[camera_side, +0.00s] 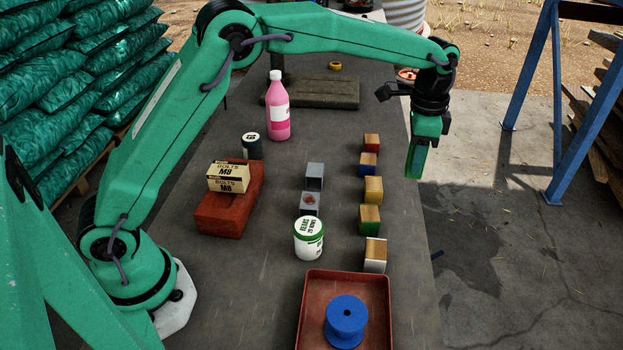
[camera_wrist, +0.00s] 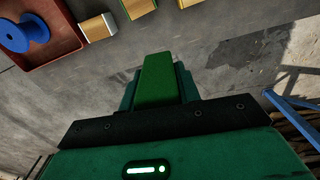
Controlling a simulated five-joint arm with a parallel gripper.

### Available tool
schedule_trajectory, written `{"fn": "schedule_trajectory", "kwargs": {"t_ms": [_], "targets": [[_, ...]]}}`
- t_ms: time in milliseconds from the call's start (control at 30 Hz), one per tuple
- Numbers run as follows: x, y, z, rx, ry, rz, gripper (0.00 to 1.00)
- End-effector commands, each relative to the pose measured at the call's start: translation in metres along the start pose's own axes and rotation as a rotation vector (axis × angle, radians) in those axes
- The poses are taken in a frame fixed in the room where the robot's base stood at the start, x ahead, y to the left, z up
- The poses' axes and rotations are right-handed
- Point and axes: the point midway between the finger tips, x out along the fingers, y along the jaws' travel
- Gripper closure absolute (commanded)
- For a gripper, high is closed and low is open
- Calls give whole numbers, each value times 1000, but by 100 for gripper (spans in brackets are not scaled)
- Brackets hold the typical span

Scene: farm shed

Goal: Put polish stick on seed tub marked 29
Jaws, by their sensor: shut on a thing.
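My gripper (camera_side: 415,165) is at the right edge of the bench, pointing down, shut on a green bar that I take for the polish stick. The stick (camera_wrist: 158,78) shows in the wrist view between the jaws; in the side view its lower end merges with the green fingers. A white seed tub (camera_side: 308,240) with a green-rimmed lid stands upright on the bench, left of and nearer the camera than my gripper. Its lid has print, too small to read surely. A dark tub (camera_side: 251,147) with a pale printed lid stands farther back.
Several wood-topped coloured blocks (camera_side: 371,190) line the bench's right side. Two grey blocks (camera_side: 315,176) stand behind the white tub. A red tray (camera_side: 300,325) holds a blue spool (camera_side: 346,321). A bolts box (camera_side: 228,177) sits on a brick (camera_side: 222,212). A pink bottle (camera_side: 277,107) stands behind.

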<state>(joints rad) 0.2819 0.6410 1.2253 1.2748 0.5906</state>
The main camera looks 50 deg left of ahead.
Motion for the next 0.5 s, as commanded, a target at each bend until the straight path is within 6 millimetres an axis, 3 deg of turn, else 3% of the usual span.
{"fn": "schedule_trajectory", "kwargs": {"t_ms": [500], "targets": [[-42,100,48,116,2,-1,93]]}}
